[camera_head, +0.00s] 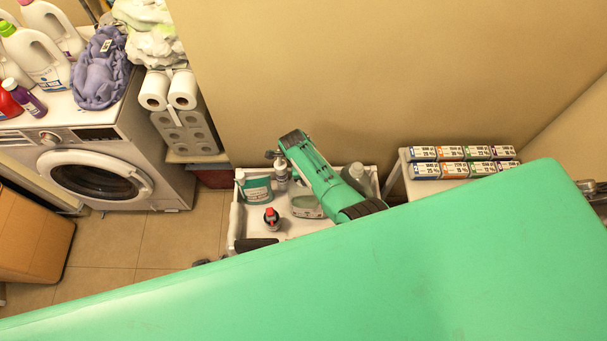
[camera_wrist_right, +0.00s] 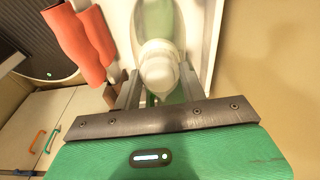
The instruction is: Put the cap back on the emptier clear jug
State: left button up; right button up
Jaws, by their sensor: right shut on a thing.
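My right gripper (camera_wrist_right: 160,92) is shut on a pale white cap (camera_wrist_right: 158,72), which sits between its two fingers. Behind the cap is a pale jug body with green in it (camera_wrist_right: 155,18); I cannot tell whether the cap touches it. In the head view, a clear jug with pale green contents (camera_head: 307,206) stands in the white cart, and another pale jug (camera_head: 356,172) shows beside my green arm. Their fill levels are hard to compare. The right fingertips are hidden in the head view. I cannot make out my left gripper.
The cart (camera_head: 232,222) also holds a teal-labelled jug (camera_head: 257,190), a small bottle (camera_head: 281,177) and a red-topped dark bottle (camera_head: 271,218). Small boxes (camera_head: 452,169) stand on a shelf at right. The washer (camera_head: 95,175) is at left. Red-orange objects (camera_wrist_right: 82,42) lie beside my right gripper.

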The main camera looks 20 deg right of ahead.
jog(key=o, duration=1.3)
jog(key=shift+r+n+p, duration=0.1)
jog(key=shift+n+p, duration=0.5)
jog(key=shift+n, duration=0.6)
jog(key=n+t+p, duration=0.1)
jog(key=n, duration=0.3)
jog(key=shift+n, duration=0.4)
jog(key=n+p, duration=0.1)
jog(key=n, duration=0.3)
jog(key=shift+t+y+p, duration=0.3)
jog(key=shift+p, duration=0.05)
jog(key=n, duration=0.3)
